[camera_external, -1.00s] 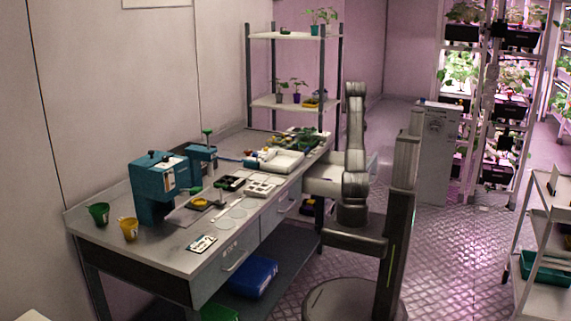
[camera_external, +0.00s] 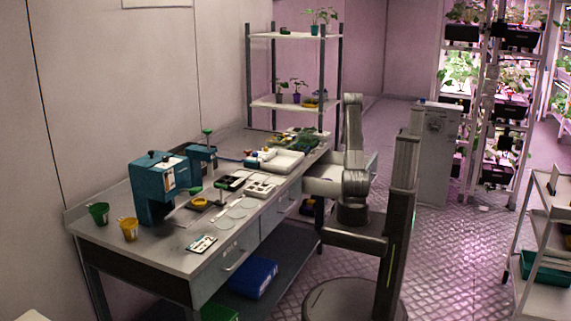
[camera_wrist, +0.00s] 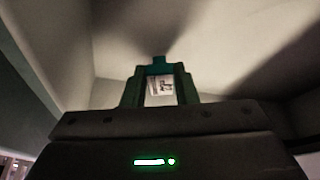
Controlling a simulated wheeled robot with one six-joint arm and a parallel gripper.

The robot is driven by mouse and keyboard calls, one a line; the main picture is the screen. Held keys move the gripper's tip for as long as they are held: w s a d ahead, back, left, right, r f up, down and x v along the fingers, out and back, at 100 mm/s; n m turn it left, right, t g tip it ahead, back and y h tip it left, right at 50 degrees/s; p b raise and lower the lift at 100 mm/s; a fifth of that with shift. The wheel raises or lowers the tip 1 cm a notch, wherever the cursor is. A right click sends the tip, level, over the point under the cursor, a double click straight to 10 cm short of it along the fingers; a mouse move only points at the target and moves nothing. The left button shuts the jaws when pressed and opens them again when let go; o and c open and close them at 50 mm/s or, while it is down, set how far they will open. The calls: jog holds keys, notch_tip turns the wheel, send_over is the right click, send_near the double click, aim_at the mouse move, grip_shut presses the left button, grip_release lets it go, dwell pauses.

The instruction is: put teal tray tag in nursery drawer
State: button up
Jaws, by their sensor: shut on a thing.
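The teal tray tag (camera_wrist: 159,60) shows in the wrist view as a small teal piece with a white, picture-marked face, held at my gripper (camera_wrist: 160,90). In the external view a pale drawer (camera_external: 318,187) stands pulled out at the far end of the bench, under my arm. My gripper and the tag are hidden there behind my arm. No drawer label is readable.
The bench (camera_external: 150,247) carries a teal press (camera_external: 150,190), a green cup (camera_external: 98,213), a yellow cup (camera_external: 128,229) and trays. The nearer front drawer (camera_external: 232,262) is shut. A shelf rack (camera_external: 290,104) stands behind the bench.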

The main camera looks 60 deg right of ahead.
jog(key=shift+f, duration=0.95)
jog(key=o, duration=0.9)
jog(key=shift+o, duration=0.2)
jog(key=shift+r, duration=0.15)
jog(key=shift+r, duration=0.2)
jog(key=v, duration=1.1)
jog(key=shift+a+r+b, duration=0.2)
jog(key=shift+r+b, duration=0.1)
jog(key=shift+b, duration=0.05)
